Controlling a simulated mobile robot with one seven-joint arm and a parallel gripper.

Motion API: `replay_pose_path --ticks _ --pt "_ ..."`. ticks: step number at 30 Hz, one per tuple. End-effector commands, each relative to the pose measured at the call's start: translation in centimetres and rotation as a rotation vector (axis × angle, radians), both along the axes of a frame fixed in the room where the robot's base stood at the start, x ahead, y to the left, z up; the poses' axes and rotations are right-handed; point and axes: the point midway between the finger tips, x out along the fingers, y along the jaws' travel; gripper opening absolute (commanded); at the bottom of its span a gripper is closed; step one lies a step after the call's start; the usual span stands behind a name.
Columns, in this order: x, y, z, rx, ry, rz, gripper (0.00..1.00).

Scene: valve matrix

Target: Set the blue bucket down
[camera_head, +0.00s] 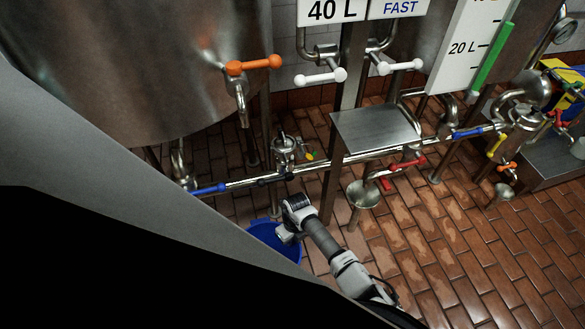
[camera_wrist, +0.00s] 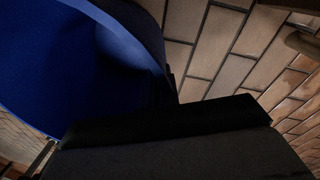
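The blue bucket (camera_head: 268,241) is low over the brick floor in the head view, partly hidden behind my arm's edge and my gripper. I cannot tell whether its base touches the floor. My gripper (camera_head: 287,236) is at the bucket's right rim, pointing toward it. In the wrist view the bucket (camera_wrist: 65,70) fills the upper left, with its wall running down to the dark body of my gripper (camera_wrist: 170,120). The fingertips are hidden, so I cannot see whether they are shut on the rim.
A pipe with blue-handled (camera_head: 208,188) and red-handled (camera_head: 405,170) valves runs behind the bucket. A metal funnel (camera_head: 363,194) and a small steel table (camera_head: 376,129) stand to the right. A large tank (camera_head: 130,70) with an orange-handled tap (camera_head: 253,65) is at upper left. Brick floor (camera_head: 450,240) is open at right.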

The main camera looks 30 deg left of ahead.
Motion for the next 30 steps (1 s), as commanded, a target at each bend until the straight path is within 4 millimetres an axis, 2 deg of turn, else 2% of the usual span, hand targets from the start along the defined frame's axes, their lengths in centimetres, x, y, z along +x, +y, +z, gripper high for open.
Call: replay_pose_path --ticks 3,4,8,17,20,30 --pt "0.1 0.0 -0.4 -0.001 -0.002 0.001 0.0" --pt "0.1 0.0 -0.3 -0.001 -0.002 0.0 0.07" --pt "0.0 0.0 -0.3 0.0 -0.001 0.0 0.24" --pt "0.0 0.0 -0.1 0.001 0.0 0.0 0.25" --pt "0.1 0.0 0.7 0.002 -0.002 0.001 0.25" --pt "0.7 -0.2 6.2 0.0 -0.003 0.003 0.25"
